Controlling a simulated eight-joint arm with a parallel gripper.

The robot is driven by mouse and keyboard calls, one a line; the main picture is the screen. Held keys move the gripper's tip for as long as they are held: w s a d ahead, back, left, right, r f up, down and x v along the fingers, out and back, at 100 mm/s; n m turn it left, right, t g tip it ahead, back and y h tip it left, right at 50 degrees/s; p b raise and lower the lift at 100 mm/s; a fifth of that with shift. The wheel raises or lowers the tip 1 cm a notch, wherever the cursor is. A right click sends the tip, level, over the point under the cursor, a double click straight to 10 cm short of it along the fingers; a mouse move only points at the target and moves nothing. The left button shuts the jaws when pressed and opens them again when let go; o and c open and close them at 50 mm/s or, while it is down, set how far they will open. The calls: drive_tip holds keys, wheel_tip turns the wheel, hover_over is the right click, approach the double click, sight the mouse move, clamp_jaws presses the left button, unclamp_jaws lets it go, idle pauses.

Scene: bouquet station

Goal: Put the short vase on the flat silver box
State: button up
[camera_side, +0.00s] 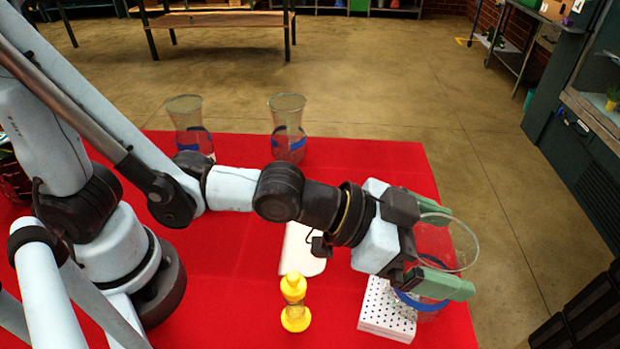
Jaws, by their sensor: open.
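A clear glass vase with a blue band (424,303) is at the right of the table, between the green fingers of my gripper (452,248). The fingers are open on either side of it, and one finger covers part of the vase. A flat, pale box with a pattern of dark dots (378,312) lies below my gripper. The vase's base overlaps the box's right side in the picture; I cannot tell whether it rests on it. Two more glass vases with blue bands stand at the back, one on the left (186,112) and one on the right (289,115).
A yellow hourglass-shaped object (294,300) stands upright left of the box. A white flat item (297,250) lies behind it, partly hidden by my arm. The red table (375,160) has free room at the back right and front middle.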

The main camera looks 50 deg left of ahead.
drive_tip(key=v, duration=1.2)
idle(0.6)
drive_tip(key=w+a+f+n+g+y, duration=0.1)
drive_tip(key=w+a+n+y, duration=0.1)
drive_tip(key=a, duration=0.5)
drive_tip(key=w+a+f+n+y, duration=0.2)
drive_tip(key=a+n+y, duration=0.2)
drive_tip(key=a, duration=0.4)
drive_tip(key=w+a+f+n+g+y, duration=0.1)
drive_tip(key=w+a+f+n+y, duration=0.1)
drive_tip(key=a, duration=0.6)
drive_tip(key=shift+n+g+y, duration=0.3)
drive_tip(key=shift+n+y, duration=0.2)
drive_tip(key=shift+y, duration=0.3)
